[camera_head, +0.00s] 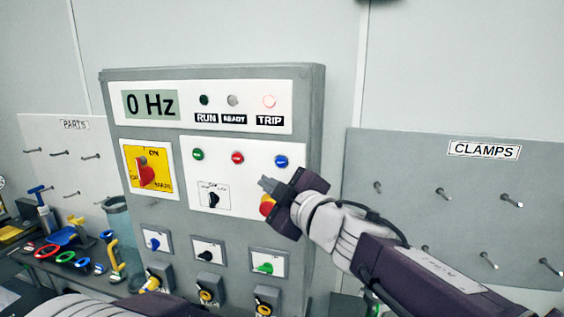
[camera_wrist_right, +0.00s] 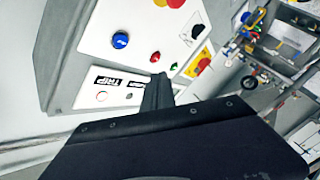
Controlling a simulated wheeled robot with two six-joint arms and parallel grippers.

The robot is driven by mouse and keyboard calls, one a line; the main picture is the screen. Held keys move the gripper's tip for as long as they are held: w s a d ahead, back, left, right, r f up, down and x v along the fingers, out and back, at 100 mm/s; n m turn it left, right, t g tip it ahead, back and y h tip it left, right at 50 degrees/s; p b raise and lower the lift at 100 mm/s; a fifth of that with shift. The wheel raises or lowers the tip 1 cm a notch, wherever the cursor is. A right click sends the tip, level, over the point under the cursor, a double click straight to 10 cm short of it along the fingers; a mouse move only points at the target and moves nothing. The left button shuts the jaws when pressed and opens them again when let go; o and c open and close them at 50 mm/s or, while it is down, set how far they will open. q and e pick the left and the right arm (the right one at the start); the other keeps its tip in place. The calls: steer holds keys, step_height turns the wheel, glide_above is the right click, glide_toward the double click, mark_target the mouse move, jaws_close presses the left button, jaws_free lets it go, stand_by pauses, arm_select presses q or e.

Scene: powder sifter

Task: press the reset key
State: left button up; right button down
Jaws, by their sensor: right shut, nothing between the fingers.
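A grey control cabinet (camera_head: 222,75) carries a white panel with a green button (camera_head: 198,154), a red button (camera_head: 237,158) and a blue button (camera_head: 281,161). No reset label is readable, so I cannot tell from lettering which is the reset key. My right gripper (camera_head: 266,184) is shut and empty, just below and left of the blue button, apart from it as far as I can tell. It partly hides a red and yellow mushroom button (camera_head: 267,204). In the wrist view the blue button (camera_wrist_right: 120,40) lies left of the shut fingertips (camera_wrist_right: 157,90). My left gripper is out of view.
A yellow-plated rotary switch (camera_head: 147,170) and small selectors sit on the cabinet. A CLAMPS pegboard (camera_head: 455,190) stands right; a bench with tools (camera_head: 75,260) stands left.

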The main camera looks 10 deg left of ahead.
mark_target(281, 162)
steer(key=w+p, duration=0.1)
steer(key=w, duration=0.3)
steer(key=w+p, duration=0.2)
steer(key=w, duration=0.2)
steer(key=shift+w+d, duration=0.2)
steer(key=shift+w, duration=0.2)
steer(key=shift+a, duration=0.2)
steer(key=shift+d, duration=0.2)
steer(key=shift+a, duration=0.15)
stand_by(0.3)
stand_by(0.8)
